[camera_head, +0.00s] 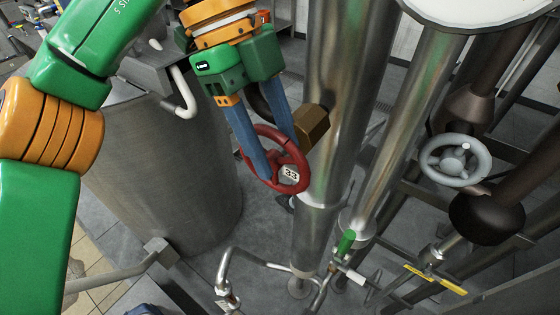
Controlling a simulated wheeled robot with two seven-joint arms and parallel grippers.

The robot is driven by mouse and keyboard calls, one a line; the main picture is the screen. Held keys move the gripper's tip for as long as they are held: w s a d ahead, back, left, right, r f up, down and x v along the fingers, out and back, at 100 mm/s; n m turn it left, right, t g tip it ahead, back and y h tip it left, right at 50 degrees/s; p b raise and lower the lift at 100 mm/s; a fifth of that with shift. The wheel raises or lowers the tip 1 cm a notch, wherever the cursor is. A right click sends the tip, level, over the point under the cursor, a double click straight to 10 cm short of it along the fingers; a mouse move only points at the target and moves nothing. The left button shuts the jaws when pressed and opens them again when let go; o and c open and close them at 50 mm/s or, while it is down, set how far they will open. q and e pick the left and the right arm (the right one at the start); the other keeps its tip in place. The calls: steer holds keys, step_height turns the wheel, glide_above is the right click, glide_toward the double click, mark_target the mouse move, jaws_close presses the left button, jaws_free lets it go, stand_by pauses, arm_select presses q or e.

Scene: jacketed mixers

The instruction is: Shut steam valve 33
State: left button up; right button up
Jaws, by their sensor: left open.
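Steam valve 33 has a red handwheel (298,181) with a white tag marked "33" at its hub. It is mounted beside a thick steel pipe, near the middle of the view. My left gripper (282,160) reaches down from above. Its two blue fingers are spread apart at the wheel, one tip over the near-left part of the rim and hub side, the other by the far upper rim. I cannot tell whether the fingers touch the wheel. The fingers hide part of the rim. My right gripper does not show.
A large steel vessel (160,165) stands at left, and a thick vertical pipe (345,100) rises just right of the valve. A grey handwheel (440,165) is on dark pipes at right. A green-handled small valve (346,242) and thin pipes lie below.

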mark_target(278, 168)
arm_select(q)
steer(key=f, duration=0.4)
steer(key=shift+w+d+f, duration=0.15)
steer(key=shift+w+f, duration=0.05)
steer(key=shift+w, duration=0.15)
steer(key=shift+s+d, duration=0.3)
steer(key=shift+s, duration=0.1)
jaws_close()
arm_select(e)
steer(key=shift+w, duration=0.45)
arm_select(q)
steer(key=shift+f+t+y, duration=0.1)
steer(key=shift+t+y, duration=0.8)
steer(key=shift+y, duration=0.3)
steer(key=shift+w+a+f+t+y, duration=0.1)
steer(key=shift+t+y, duration=0.45)
steer(key=shift+y, duration=0.25)
steer(key=shift+w+a+t+y, duration=0.1)
steer(key=shift+t+y, duration=0.45)
steer(key=shift+y, duration=0.25)
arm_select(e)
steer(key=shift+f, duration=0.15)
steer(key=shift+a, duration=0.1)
